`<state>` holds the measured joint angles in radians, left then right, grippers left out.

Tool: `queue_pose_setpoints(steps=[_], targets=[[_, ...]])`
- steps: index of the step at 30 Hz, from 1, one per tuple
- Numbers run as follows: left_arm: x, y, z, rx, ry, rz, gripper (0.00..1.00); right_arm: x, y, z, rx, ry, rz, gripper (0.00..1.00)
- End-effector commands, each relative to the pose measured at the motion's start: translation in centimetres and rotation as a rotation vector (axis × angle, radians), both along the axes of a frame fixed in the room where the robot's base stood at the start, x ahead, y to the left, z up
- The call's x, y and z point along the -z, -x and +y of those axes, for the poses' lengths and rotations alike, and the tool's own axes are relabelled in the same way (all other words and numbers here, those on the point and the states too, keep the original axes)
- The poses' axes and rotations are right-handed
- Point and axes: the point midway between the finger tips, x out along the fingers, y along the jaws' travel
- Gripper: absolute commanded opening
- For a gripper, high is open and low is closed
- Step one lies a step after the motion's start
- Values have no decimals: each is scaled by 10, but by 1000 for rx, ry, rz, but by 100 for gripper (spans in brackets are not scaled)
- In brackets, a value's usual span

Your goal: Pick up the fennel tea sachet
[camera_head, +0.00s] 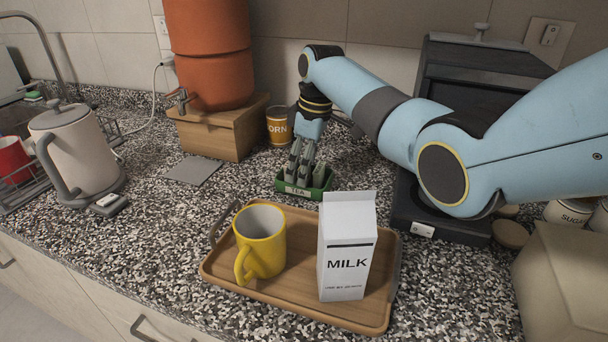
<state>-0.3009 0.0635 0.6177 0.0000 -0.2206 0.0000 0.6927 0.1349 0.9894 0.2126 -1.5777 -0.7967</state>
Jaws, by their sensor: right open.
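A small green tea box (317,193) with a white "TEA" label stands on the speckled counter, behind the tray. My right gripper (301,176) points down into the box, with its fingers at the box's contents. The fingers are open. They cover most of what is inside, so I cannot make out the fennel tea sachet or tell one sachet from another. My left gripper is not in view.
A wooden tray (222,272) in front holds a yellow mug (262,240) and a milk carton (345,250). An orange corn can (279,126) and a wooden stand (213,133) are behind the box. A kettle (82,150) is at left; a dark appliance (468,75) is at right.

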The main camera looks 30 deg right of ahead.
Motion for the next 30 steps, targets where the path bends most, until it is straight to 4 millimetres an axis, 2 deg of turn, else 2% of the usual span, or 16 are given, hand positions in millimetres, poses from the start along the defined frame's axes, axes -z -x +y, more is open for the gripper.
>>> queue_pose_setpoints(steps=[6, 15, 16, 25, 30], targets=[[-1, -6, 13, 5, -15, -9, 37, 1, 0, 0, 0, 1, -1, 75], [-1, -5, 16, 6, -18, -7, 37, 0, 0, 0, 0, 1, -1, 36], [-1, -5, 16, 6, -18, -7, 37, 0, 0, 0, 0, 1, -1, 34], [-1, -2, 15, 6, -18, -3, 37, -2, -1, 0, 0, 1, -2, 34], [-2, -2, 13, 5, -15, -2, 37, -27, -1, 0, 1, 1, -5, 34]])
